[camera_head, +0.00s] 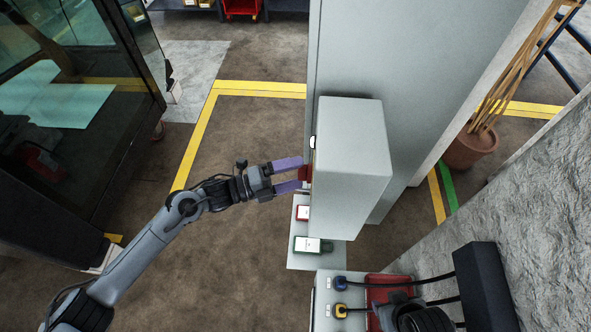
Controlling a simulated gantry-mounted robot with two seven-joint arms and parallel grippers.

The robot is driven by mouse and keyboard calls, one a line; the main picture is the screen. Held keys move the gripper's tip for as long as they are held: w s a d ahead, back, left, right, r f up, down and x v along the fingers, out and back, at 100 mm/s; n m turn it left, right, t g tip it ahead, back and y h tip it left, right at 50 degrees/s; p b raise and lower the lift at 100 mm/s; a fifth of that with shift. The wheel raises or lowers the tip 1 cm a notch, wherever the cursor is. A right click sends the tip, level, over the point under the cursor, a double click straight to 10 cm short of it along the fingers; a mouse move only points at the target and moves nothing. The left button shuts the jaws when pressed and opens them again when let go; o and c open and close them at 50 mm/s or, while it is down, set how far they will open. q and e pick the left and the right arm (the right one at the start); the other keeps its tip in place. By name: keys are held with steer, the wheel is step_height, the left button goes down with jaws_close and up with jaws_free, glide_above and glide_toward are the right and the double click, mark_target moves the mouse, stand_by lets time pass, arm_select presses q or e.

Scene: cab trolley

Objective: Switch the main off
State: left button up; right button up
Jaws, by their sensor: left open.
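A grey box (350,160) is fixed to a tall grey panel in the middle of the head view. A small red part (307,173), which looks like the main switch's handle, shows on the box's left side; most of it is hidden by the box's edge. My left gripper (301,173) has purple fingers, comes in from the left and is open. Its fingertips are at the red part, one on its far side and one on its near side. I cannot tell whether they touch it.
Below the box are a grey plate with red and green framed labels (307,245) and a unit with blue and yellow plugs (341,283) and black cables. A glass-walled cab (80,110) stands at left. A rough stone wall (535,190) stands at right. The floor between cab and panel is clear.

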arm_select(q)
steer(key=shift+w+d, duration=0.15)
steer(key=shift+d, duration=0.4)
steer(key=c, duration=1)
steer(key=shift+c, duration=0.2)
